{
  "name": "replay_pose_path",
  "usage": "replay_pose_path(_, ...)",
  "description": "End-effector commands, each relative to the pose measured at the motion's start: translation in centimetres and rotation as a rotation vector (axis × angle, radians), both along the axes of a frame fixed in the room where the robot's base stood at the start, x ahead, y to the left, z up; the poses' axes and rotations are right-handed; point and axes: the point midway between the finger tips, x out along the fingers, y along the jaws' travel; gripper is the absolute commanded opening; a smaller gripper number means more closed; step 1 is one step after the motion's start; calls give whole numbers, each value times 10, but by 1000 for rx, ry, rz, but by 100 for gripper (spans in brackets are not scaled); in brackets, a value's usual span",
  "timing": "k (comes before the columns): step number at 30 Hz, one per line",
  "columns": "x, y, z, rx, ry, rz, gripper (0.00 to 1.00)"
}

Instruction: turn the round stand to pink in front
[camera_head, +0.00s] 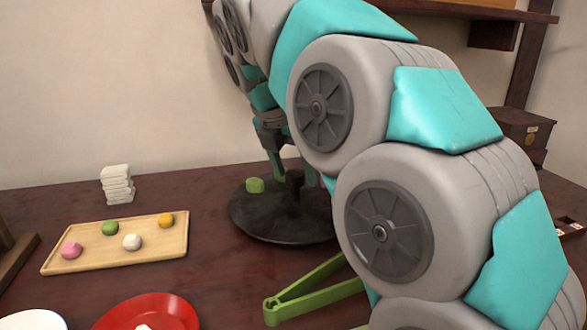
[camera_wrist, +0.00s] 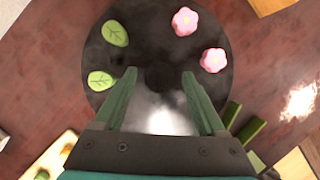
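The round stand (camera_head: 262,228) is a dark, glossy disc on the table, partly hidden behind my arm in the head view. In the wrist view the stand (camera_wrist: 185,52) fills the upper middle. Two pink flower sweets (camera_wrist: 185,21) lie on its right side there, and two green leaf sweets (camera_wrist: 115,33) lie on its left side.
A wooden tray (camera_head: 75,262) with several coloured sweets lies at the left, with a white stack (camera_head: 117,184) behind it. A red plate (camera_head: 165,308) and a white plate (camera_head: 32,321) are in front. Green tongs (camera_head: 318,292) lie near the stand. A dark box (camera_head: 524,130) stands at right.

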Motion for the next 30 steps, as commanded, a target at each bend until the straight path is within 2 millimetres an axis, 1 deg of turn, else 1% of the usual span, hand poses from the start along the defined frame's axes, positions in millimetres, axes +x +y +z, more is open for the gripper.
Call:
replay_pose_path(1,0,0,0,0,0,0,66)
replay_pose_path(2,0,0,0,0,0,0,62)
replay_pose_path(18,0,0,0,0,0,0,1)
replay_pose_path(19,0,0,0,0,0,0,0)
replay_pose_path(30,0,0,0,0,0,0,0)
